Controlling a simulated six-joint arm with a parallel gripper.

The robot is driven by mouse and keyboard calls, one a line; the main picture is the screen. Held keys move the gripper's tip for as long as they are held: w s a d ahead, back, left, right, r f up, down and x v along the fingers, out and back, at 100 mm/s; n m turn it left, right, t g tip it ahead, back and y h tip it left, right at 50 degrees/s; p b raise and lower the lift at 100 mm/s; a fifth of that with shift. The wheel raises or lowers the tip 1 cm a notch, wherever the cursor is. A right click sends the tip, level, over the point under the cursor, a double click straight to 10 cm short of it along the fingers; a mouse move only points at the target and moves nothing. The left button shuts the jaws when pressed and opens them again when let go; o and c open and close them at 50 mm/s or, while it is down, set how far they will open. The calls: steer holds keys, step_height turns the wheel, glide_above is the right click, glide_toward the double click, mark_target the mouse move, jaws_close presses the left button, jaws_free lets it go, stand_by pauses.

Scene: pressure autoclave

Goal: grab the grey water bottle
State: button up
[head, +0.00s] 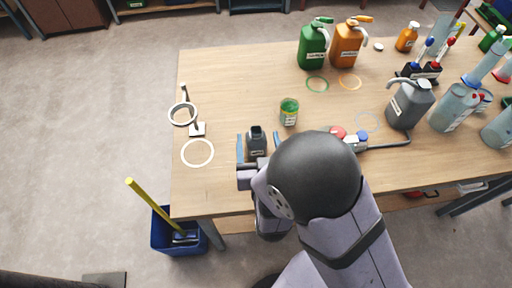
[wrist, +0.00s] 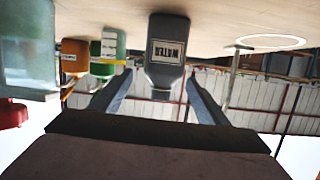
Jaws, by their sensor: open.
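The grey water bottle (head: 257,143) is a small dark bottle standing upright near the table's front edge in the head view. In the wrist view, which looks upside down, the bottle (wrist: 167,52) shows its white label reading "WATER". My gripper (head: 258,136) is open, with one blue-grey finger on either side of the bottle. In the wrist view my gripper (wrist: 159,74) has its fingertips spread about the bottle's upper part, with gaps visible. I cannot tell whether the bottle is fully between the fingers in depth.
A ring stand (head: 183,114) and a white ring mark (head: 198,153) are to the left. Green (head: 312,47), orange (head: 347,45) and grey jugs (head: 408,105) stand further back and right. The table's (head: 225,85) back left is clear.

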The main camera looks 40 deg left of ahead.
mark_target(257, 146)
steer(key=shift+s+d+f+n, duration=0.25)
steer(key=shift+s+f, duration=0.25)
steer(key=shift+f, duration=0.3)
steer(key=shift+p+x, duration=0.75)
steer(key=shift+x, duration=0.85)
steer(key=shift+p+x, duration=0.85)
steer(key=shift+x, duration=1.35)
steer(key=shift+s, duration=0.1)
steer(key=c, duration=1.4)
steer(key=shift+r, duration=0.2)
steer(key=shift+r+b, duration=0.9)
steer(key=shift+r, duration=4)
